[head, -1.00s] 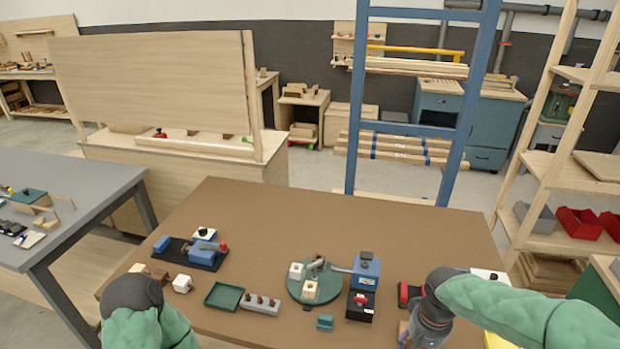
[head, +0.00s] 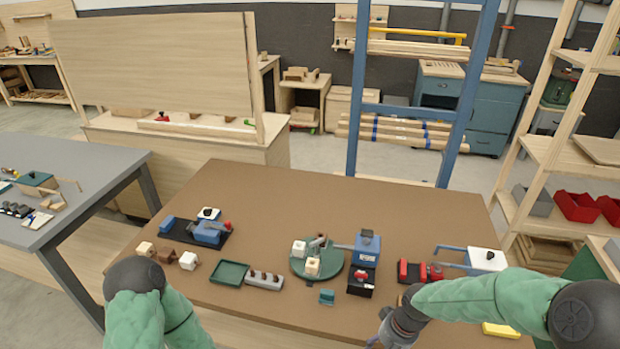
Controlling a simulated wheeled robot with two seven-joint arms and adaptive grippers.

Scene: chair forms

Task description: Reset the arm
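My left arm, in a green sleeve, comes up at the lower left of the head view, over the table's front edge. Its gripper is hidden behind the dark wrist joint. My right arm reaches in from the right, and its dark gripper (head: 385,338) points down near the table's front edge at the bottom of the frame. The fingers are small and partly cut off, so I cannot tell whether they are open or hold anything.
The brown table (head: 300,195) is clear at the back. It holds a green tray (head: 229,272), a peg block (head: 264,281), a green disc (head: 333,263) with white blocks, a blue machine (head: 367,247), a red piece (head: 409,271) and a white box (head: 487,260). A blue ladder frame (head: 412,113) stands behind.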

